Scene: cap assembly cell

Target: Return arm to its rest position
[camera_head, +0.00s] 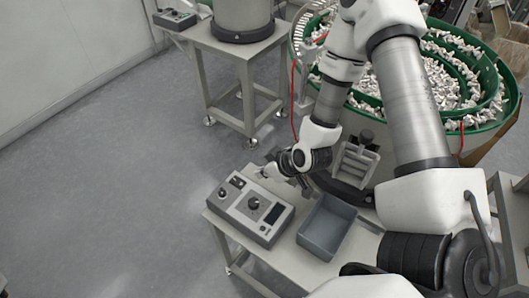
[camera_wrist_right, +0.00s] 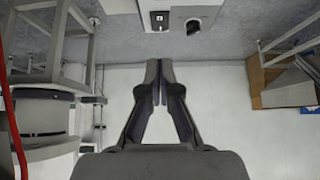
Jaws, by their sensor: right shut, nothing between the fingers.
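My right arm (camera_head: 405,95) comes in from the right in the head view and bends down, its wrist (camera_head: 312,150) just beyond the control box and the grey bin. My right gripper (camera_wrist_right: 159,72) shows clearly in the wrist view, its two dark fingers together at the tips with nothing between them. In the head view its fingers are small and partly hidden by the wrist. My left gripper is not in view.
A control box (camera_head: 250,208) with a knob and an empty-looking grey bin (camera_head: 327,227) stand on a small table (camera_head: 283,262). A green bowl feeder (camera_head: 478,122) full of white parts stands behind my arm. A second table (camera_head: 215,42) is farther back. The floor at left is clear.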

